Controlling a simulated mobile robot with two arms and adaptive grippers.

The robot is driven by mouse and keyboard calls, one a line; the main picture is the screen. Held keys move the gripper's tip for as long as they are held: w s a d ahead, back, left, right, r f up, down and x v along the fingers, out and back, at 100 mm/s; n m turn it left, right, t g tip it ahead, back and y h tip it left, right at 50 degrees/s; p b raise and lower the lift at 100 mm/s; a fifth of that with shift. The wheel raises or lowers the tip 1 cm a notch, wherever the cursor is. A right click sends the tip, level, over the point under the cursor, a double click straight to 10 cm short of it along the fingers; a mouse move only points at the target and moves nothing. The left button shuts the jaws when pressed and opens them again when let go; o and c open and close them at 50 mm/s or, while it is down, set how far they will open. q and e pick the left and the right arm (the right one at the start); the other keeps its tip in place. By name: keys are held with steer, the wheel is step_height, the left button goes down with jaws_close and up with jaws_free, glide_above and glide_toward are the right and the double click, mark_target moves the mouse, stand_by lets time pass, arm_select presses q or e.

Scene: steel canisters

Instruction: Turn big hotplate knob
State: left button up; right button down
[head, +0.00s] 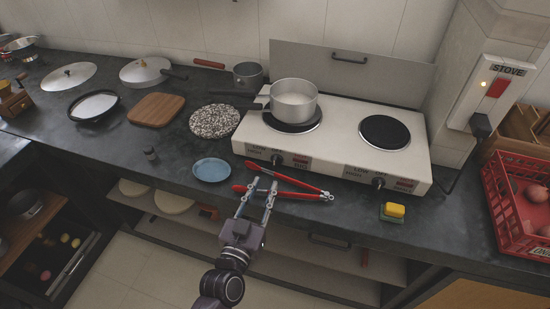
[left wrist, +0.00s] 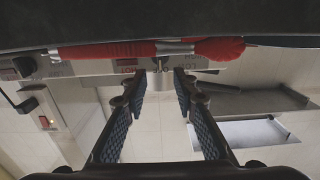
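The white two-plate stove (head: 340,140) stands on the dark counter. Its left knob (head: 277,160) is on the front panel below the left hotplate (head: 318,124), which carries a steel pot (head: 293,103). Its right knob (head: 378,183) is below the bare right hotplate (head: 385,132). My left gripper (head: 261,184) is open and empty, in front of and below the left knob. The left wrist view, upside down, shows a knob (left wrist: 157,63) beyond and between my spread fingertips (left wrist: 157,78), apart from them. My right gripper is not in view.
Red-handled tongs (head: 300,182) lie at the counter edge by my left fingers; they also cross the left wrist view (left wrist: 110,50). A blue plate (head: 212,169) lies to their left. A yellow sponge (head: 395,210) and red crate (head: 497,205) are at right.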

mark_target(274, 163)
arm_select(q)
steer(key=shift+x, duration=4)
steer(key=shift+r, duration=0.1)
jaws_close()
